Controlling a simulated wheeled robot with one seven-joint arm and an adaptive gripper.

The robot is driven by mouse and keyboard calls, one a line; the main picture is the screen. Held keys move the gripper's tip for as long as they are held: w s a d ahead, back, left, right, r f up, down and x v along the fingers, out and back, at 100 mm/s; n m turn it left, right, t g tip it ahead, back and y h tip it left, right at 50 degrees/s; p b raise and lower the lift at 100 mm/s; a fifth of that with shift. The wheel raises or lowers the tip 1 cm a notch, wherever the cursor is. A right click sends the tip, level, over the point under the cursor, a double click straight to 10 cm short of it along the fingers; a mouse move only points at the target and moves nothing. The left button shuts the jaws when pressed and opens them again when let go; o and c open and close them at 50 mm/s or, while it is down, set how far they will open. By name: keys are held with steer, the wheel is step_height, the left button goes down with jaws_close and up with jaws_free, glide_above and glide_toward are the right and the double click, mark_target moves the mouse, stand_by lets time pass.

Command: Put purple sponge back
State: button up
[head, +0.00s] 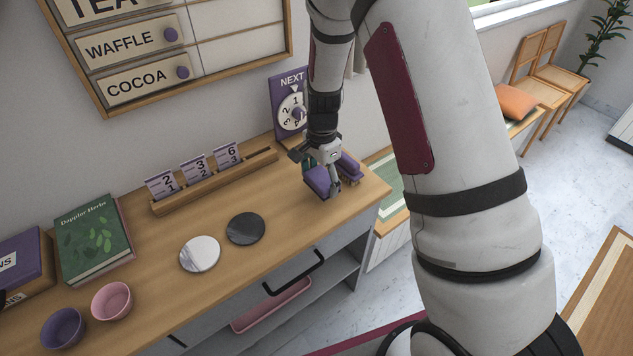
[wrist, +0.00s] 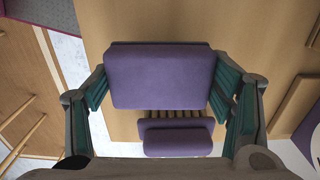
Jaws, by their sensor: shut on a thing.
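The purple sponge (wrist: 160,75) sits between the two teal-padded fingers of my gripper (wrist: 161,90), which is shut on it. In the head view the sponge (head: 317,181) is at the right end of the wooden counter, below my gripper (head: 326,176). Whether the sponge touches the counter or hangs just above it, I cannot tell. A second purple piece with a slatted part (wrist: 178,138) is close beside the sponge. In the head view this purple piece (head: 350,167) is just right of my gripper, partly hidden by it.
The counter (head: 285,215) is clear in front of the sponge. A wooden card rack (head: 215,182) and a purple NEXT dial sign (head: 290,103) stand behind it. A dark coaster (head: 246,228) and a white coaster (head: 199,253) lie to the left. The counter's right edge is close.

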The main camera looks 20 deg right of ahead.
mark_target(316, 182)
steer(key=shift+w+a+f, duration=0.1)
steer(key=shift+w+a, duration=0.05)
steer(key=shift+w, duration=0.45)
steer(key=shift+w+a, duration=0.1)
steer(key=shift+w, duration=0.45)
steer(key=shift+f+p, duration=0.35)
steer(key=shift+f, duration=1.4)
steer(key=shift+f, duration=0.1)
steer(key=o, duration=1.1)
